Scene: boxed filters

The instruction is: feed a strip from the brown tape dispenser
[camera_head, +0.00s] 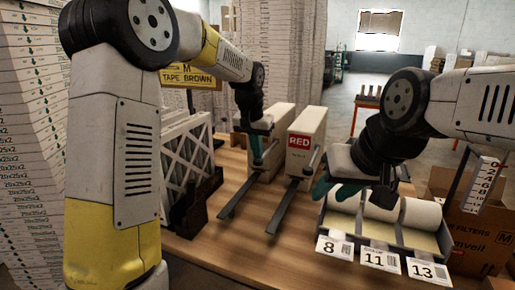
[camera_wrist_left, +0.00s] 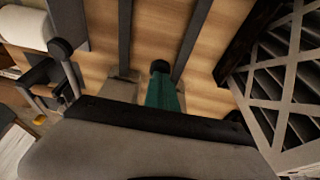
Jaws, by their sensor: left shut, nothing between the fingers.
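Two cream tape dispensers stand on the wooden table in the head view. The right one carries a RED label (camera_head: 299,142); the left one (camera_head: 279,122), partly hidden by my left arm, shows no readable label. A yellow sign reading "TAPE BROWN" (camera_head: 187,76) is partly behind my arm. My left gripper (camera_head: 257,155) is shut and empty, pointing down at the left dispenser's front. In the left wrist view its teal fingers (camera_wrist_left: 163,95) are together beside a black lever knob (camera_wrist_left: 160,66); contact is unclear. My right gripper (camera_head: 334,190) appears open and empty above the paper rolls.
A rack of white rolls (camera_head: 422,213) labelled 8, 11 and 13 stands at the right. Dark rails (camera_head: 289,208) run forward from the dispensers. Pleated filters (camera_head: 187,155) stand at the left. The RED dispenser's lever (camera_head: 314,158) is close by. The table front is clear.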

